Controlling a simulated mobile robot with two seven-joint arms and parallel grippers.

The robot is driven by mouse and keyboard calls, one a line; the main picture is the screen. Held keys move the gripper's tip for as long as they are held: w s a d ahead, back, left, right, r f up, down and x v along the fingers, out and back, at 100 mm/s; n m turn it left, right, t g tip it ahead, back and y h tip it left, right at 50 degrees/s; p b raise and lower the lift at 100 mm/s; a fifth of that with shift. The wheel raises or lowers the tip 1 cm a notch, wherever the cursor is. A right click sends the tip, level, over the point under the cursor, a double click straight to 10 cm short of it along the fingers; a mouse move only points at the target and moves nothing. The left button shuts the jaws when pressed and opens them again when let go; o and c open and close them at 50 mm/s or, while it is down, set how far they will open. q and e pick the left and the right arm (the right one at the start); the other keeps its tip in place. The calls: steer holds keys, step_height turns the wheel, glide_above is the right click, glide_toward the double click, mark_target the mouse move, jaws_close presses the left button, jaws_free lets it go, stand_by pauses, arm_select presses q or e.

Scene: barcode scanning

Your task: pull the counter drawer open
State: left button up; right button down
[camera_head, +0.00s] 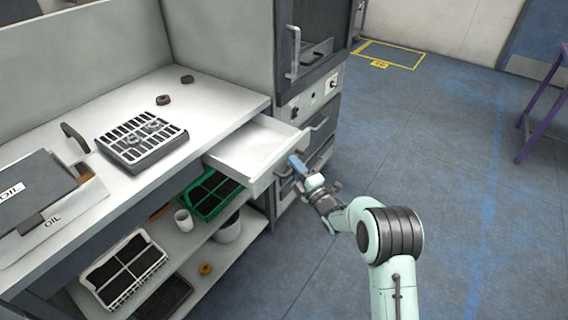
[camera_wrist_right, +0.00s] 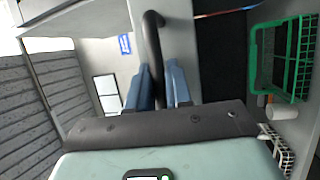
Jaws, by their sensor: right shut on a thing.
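The counter drawer (camera_head: 256,148) stands pulled out from under the white counter in the head view, and its visible inside is empty. My right gripper (camera_head: 296,162) is at the drawer's front. In the right wrist view its two blue fingers (camera_wrist_right: 163,88) are shut on the dark curved drawer handle (camera_wrist_right: 152,45), one on each side of it. The drawer front (camera_wrist_right: 178,40) shows as a pale panel behind the handle. My left gripper is not in view.
The counter (camera_head: 225,95) holds a grey rack (camera_head: 142,137) and an OIL box (camera_head: 50,215). Below, a shelf holds a green crate (camera_head: 207,193) and a white crate (camera_head: 122,270). A dark cabinet (camera_head: 318,125) stands right of the drawer. The blue floor (camera_head: 440,150) is clear.

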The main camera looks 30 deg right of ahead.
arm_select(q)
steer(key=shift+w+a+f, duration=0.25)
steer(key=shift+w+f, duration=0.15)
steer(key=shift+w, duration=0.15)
arm_select(e)
steer(key=s+d, duration=0.2)
steer(key=s, duration=0.3)
steer(key=shift+s+d, duration=0.25)
steer(key=shift+s, duration=0.15)
steer(key=c, duration=1.4)
jaws_free()
steer(key=s+f, duration=0.2)
steer(key=s, duration=1.1)
steer(key=shift+f, duration=0.2)
steer(key=shift+a+f, duration=0.1)
